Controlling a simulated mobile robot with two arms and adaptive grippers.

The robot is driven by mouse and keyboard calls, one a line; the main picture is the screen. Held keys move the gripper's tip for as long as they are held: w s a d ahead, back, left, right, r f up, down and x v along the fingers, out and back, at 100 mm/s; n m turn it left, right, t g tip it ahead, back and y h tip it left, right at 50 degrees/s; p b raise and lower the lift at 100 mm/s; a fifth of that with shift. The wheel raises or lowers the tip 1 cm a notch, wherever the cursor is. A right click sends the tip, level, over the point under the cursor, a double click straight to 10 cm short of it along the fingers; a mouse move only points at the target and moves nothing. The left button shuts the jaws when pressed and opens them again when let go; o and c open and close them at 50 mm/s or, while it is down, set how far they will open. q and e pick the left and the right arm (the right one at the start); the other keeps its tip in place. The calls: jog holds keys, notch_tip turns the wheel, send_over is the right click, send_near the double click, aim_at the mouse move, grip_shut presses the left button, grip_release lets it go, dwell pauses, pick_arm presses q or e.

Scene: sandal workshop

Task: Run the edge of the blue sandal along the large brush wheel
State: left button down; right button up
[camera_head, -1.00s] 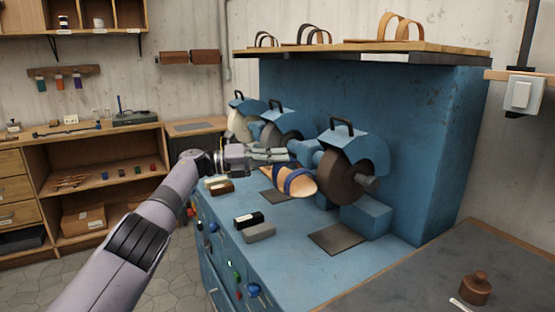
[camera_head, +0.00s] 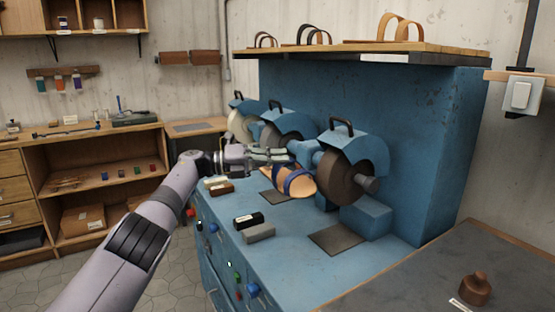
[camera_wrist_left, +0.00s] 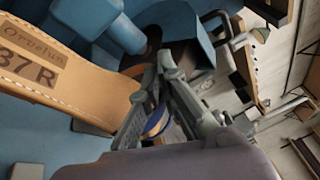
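The blue sandal (camera_head: 302,187) has a tan sole and blue straps. It is held above the blue bench, tilted, close to the front-left of the large brush wheel (camera_head: 345,177); I cannot tell whether they touch. My left gripper (camera_head: 284,157) is shut on the sandal at its heel-side strap area. In the left wrist view the tan insole (camera_wrist_left: 62,72) shows the stamp "37 R", and the gripper fingers (camera_wrist_left: 160,110) close around a blue strap piece (camera_wrist_left: 157,122). The wheel's blue hood (camera_head: 362,150) covers its top. My right gripper is not in view.
Two smaller wheels (camera_head: 283,137) (camera_head: 240,125) stand further left on the blue bench (camera_head: 285,255). Brush blocks (camera_head: 258,233) lie at its front-left. A dark table (camera_head: 420,285) is at lower right. A shelf (camera_head: 370,48) hangs above.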

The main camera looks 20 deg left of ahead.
pick_arm(q)
jog(key=shift+r, duration=0.1)
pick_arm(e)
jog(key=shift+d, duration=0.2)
pick_arm(q)
jog(key=shift+s+a+f+p, duration=0.2)
jog(key=shift+s+a+p, duration=0.25)
jog(key=shift+s, duration=0.2)
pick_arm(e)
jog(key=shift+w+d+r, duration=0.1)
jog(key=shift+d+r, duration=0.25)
pick_arm(q)
jog(key=s+a+f, duration=0.1)
jog(key=s+a, duration=0.2)
jog(key=s, duration=0.1)
jog(key=shift+s+a+f, duration=0.25)
jog(key=shift+s+a, duration=0.05)
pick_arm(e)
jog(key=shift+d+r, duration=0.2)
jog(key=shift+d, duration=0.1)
